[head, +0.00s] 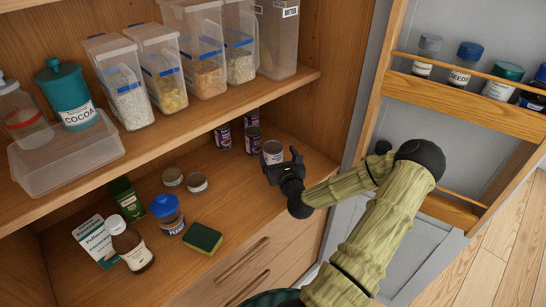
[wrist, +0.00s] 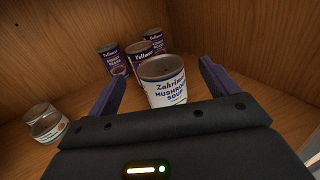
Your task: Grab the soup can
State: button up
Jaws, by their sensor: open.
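The soup can (wrist: 163,82) has a white label reading "Mushroom Soup" and stands upright on the lower shelf. In the head view the soup can (head: 272,152) is just beyond my gripper (head: 282,168). In the wrist view my gripper (wrist: 158,85) is open, with one finger on each side of the can and a gap to the left finger. The can's lower part is hidden behind the gripper body. I cannot tell whether the right finger touches it.
Several purple-labelled cans (head: 223,137) stand close behind the soup can. Two short tins (head: 197,183) sit to the left. A peanut jar (head: 167,214), a brown bottle (head: 131,246) and a sponge (head: 203,239) are nearer the front. The upper shelf (head: 215,108) overhangs; the open door rack (head: 455,95) is right.

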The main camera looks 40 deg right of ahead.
aim_at(274, 146)
jog(key=shift+p+x, duration=1)
jog(key=shift+x, duration=1.65)
jog(key=shift+f, duration=0.2)
jog(key=shift+a, duration=0.1)
jog(key=c, duration=1.3)
jog(key=shift+s+r, duration=0.1)
jog(key=shift+r, duration=0.05)
notch_tip(274, 146, up, 10)
jog(key=shift+f+b, duration=0.1)
jog(key=shift+b, duration=0.5)
